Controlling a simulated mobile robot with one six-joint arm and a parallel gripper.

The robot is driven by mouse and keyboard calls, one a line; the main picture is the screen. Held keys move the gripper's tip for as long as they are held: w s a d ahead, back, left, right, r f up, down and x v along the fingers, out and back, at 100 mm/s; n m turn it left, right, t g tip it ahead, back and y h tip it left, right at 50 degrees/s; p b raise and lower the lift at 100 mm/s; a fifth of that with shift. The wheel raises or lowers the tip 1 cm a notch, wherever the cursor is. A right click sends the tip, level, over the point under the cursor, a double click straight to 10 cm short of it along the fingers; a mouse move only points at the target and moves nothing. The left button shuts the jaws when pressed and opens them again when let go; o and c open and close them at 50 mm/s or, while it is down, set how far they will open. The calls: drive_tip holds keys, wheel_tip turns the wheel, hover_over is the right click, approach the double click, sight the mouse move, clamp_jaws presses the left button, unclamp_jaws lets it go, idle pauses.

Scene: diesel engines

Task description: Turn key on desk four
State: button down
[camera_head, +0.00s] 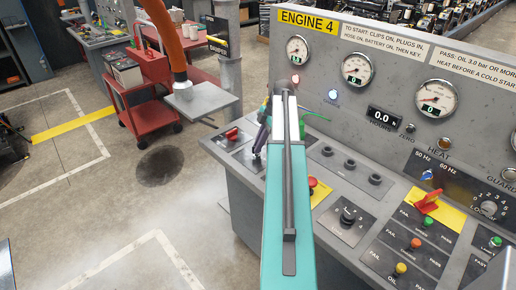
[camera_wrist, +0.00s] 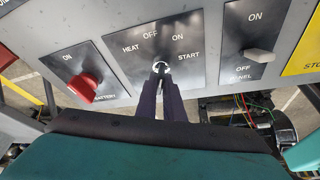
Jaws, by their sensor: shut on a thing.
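The desk (camera_head: 400,150) is marked ENGINE 4 at the top of its upright panel. In the wrist view the key switch (camera_wrist: 160,67) sits on a dark plate marked HEAT, OFF, ON and START. My gripper (camera_wrist: 160,82) has its dark fingers closed together on the key, coming from below in the picture. The fingers hide most of the key, so I cannot tell which mark it points at. In the head view my gripper (camera_head: 258,148) reaches the left part of the sloped desk top, and my arm hides the key there.
A red battery switch (camera_wrist: 84,86) is left of the key plate, and a grey panel toggle (camera_wrist: 260,55) is right of it. A red stop button (camera_head: 314,186) stands close beside my arm. Gauges (camera_head: 297,49) line the upright panel. A red cart (camera_head: 145,95) stands behind left.

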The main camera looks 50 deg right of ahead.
drive_tip(key=n+g+b, duration=0.1)
drive_tip(key=n, duration=0.1)
drive_tip(key=n+b, duration=0.1)
drive_tip(key=n, duration=0.1)
drive_tip(key=shift+w+d+n+g, duration=0.1)
drive_tip(key=shift+w+n+g, duration=0.1)
drive_tip(key=shift+n+g, duration=0.15)
idle(0.3)
drive_tip(key=c, duration=1.9)
unclamp_jaws()
drive_tip(key=shift+o, duration=0.2)
drive_tip(key=shift+r, duration=0.15)
drive_tip(key=shift+d+r, duration=0.3)
drive_tip(key=shift+r, duration=0.2)
drive_tip(key=p+v, duration=0.8)
drive_tip(key=v, duration=0.4)
drive_tip(key=shift+d, duration=0.25)
